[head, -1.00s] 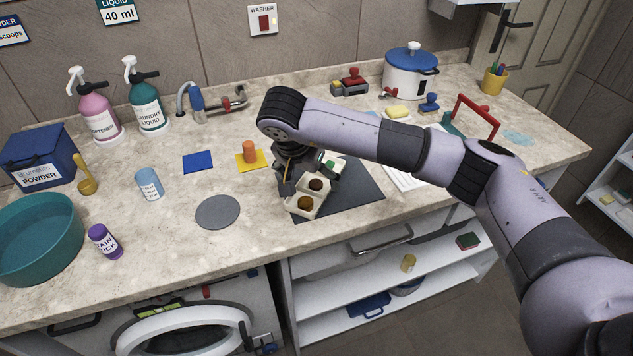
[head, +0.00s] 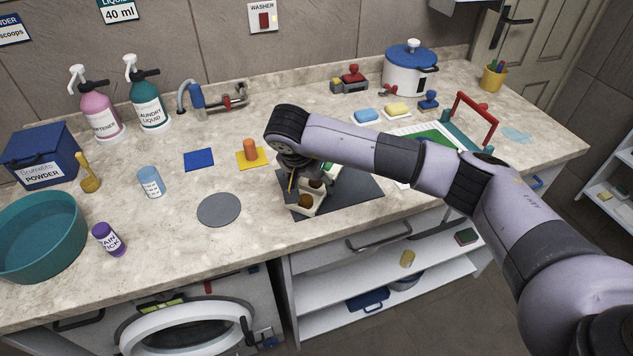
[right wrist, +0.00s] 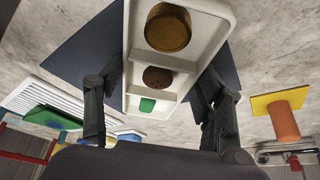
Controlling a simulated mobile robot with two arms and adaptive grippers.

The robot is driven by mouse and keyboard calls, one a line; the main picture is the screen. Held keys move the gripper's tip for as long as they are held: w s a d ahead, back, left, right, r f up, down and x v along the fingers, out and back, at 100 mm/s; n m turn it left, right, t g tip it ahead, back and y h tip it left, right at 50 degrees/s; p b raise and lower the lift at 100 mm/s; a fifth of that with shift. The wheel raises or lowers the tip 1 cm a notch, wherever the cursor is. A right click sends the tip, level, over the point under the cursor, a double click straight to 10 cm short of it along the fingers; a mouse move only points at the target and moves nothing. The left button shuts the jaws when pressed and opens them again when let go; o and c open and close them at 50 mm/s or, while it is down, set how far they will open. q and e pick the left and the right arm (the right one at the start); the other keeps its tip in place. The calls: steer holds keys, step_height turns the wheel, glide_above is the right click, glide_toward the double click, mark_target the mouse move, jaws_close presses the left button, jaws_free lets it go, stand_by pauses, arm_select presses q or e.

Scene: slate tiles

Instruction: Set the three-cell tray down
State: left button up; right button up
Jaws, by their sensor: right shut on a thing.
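The three-cell tray (head: 309,209) is cream-white and sits at the dark grey mat (head: 352,197) on the counter; I cannot tell whether it touches the mat. In the right wrist view the tray (right wrist: 214,60) holds a golden-brown round thing (right wrist: 168,27), a dark brown round thing (right wrist: 158,78) and a green thing (right wrist: 147,105), one per cell. My right gripper (head: 297,190) is shut on the tray, with a finger on either side of it in the right wrist view (right wrist: 155,105). My arm hides part of the tray in the head view. My left gripper is not in view.
Left of the mat lie a grey disc (head: 218,210), a yellow square with an orange cylinder (head: 250,150) and a blue square (head: 199,159). Behind my arm are a blue sponge (head: 366,115), a yellow sponge (head: 398,108) and a red-handled frame (head: 477,115).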

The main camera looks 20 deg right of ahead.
steer(key=c, duration=0.6)
steer(key=shift+r, duration=0.1)
